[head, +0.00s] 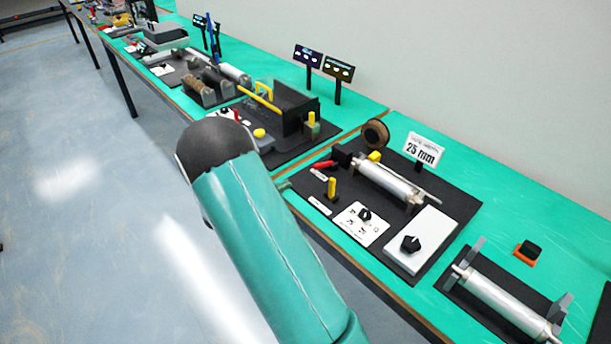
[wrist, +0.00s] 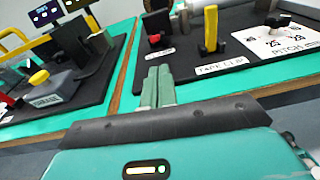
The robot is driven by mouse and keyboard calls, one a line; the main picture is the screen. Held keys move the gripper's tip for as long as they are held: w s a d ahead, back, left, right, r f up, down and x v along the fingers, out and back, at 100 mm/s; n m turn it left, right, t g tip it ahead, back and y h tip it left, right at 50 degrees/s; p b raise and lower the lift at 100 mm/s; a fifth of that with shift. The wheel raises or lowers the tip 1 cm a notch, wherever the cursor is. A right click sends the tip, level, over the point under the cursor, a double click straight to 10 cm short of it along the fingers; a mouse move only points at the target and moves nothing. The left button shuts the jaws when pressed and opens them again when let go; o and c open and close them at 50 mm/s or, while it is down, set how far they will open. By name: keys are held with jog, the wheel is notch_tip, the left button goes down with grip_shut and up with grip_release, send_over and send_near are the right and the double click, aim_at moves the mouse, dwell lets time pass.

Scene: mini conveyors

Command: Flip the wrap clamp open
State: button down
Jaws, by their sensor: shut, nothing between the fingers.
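No label legibly reads wrap clamp, so I cannot tell for sure which part it is. On the black station board (head: 375,250) a red handle (head: 322,165) lies beside a black block (head: 342,155); the red part also shows in the wrist view (wrist: 154,40), its label too small to read. A yellow upright lever (head: 332,187) stands nearer the front edge; in the wrist view the yellow lever (wrist: 211,28) is behind a label reading TAPE CLIP. My gripper (wrist: 159,72) is shut and empty, apart from both levers, close to the board's front left edge.
A metal roller (head: 390,183) lies across the board. A dial panel (head: 362,224) and a white box with a black knob (head: 425,240) sit to the right. Open floor (head: 80,200) lies in front.

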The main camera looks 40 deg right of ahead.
aim_at(306, 182)
jog(key=shift+w+d+f+n+t, duration=0.15)
jog(key=shift+w+f+n+t, duration=0.2)
jog(key=shift+f+n, duration=0.2)
jog(key=shift+d+f, duration=0.1)
jog(key=d, duration=0.6)
jog(key=d+f, duration=0.1)
jog(key=d, duration=0.2)
jog(key=shift+w+d, duration=0.15)
jog(key=shift+d, duration=0.2)
jog(key=shift+r, duration=0.15)
jog(key=shift+r, duration=0.2)
